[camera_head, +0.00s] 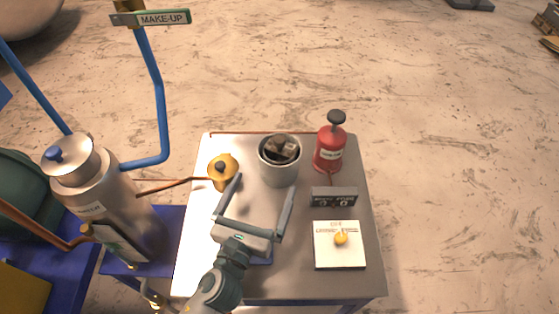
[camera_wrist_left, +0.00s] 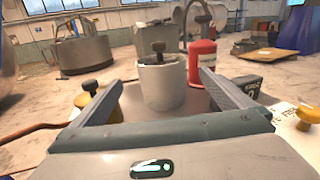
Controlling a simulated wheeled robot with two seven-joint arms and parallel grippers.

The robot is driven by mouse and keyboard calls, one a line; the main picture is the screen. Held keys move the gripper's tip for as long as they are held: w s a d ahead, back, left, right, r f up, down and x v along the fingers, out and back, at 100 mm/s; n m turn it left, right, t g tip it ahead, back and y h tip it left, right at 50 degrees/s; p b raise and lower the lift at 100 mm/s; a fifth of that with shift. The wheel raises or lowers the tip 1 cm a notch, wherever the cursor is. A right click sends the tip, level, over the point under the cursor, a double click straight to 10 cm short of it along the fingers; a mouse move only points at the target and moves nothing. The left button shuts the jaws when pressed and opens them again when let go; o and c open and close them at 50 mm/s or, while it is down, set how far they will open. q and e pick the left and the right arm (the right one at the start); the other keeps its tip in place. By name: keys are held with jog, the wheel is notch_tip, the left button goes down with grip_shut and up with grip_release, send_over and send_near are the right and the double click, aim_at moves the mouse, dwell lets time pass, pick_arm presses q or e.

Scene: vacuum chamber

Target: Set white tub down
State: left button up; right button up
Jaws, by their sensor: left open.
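The white tub (camera_head: 281,176) stands upright on the metal table top, towards its back middle, with dark chunky pieces inside. It also shows in the left wrist view (camera_wrist_left: 160,90), straight ahead between the fingers. My left gripper (camera_head: 264,186) is open and empty, on the near side of the tub. Its fingers point at the tub, the right fingertip close to the tub's lower right side; I cannot tell whether it touches. My right gripper is not in view.
A brass valve (camera_head: 222,170) is left of the tub. A red canister (camera_head: 329,152) is right of it, with a small dark gauge box (camera_head: 334,197) and a white panel with yellow knob (camera_head: 340,256) nearer. A steel vessel (camera_head: 95,188) stands left of the table (camera_head: 205,262).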

aim_at(279, 153)
pick_arm(q)
jog(key=p+x, duration=0.1)
jog(key=x, duration=0.6)
jog(key=shift+p, duration=0.35)
jog(key=shift+w+d, duration=0.1)
jog(key=shift+w, duration=0.25)
jog(key=shift+w+d+p, duration=0.25)
jog(key=shift+w+p, duration=0.1)
jog(key=shift+w, duration=0.25)
jog(key=p+x, duration=0.1)
jog(key=x, duration=0.2)
jog(key=shift+d, duration=0.1)
jog(key=shift+w+d+f, duration=0.1)
jog(key=shift+w+f, duration=0.05)
jog(key=shift+w, duration=0.3)
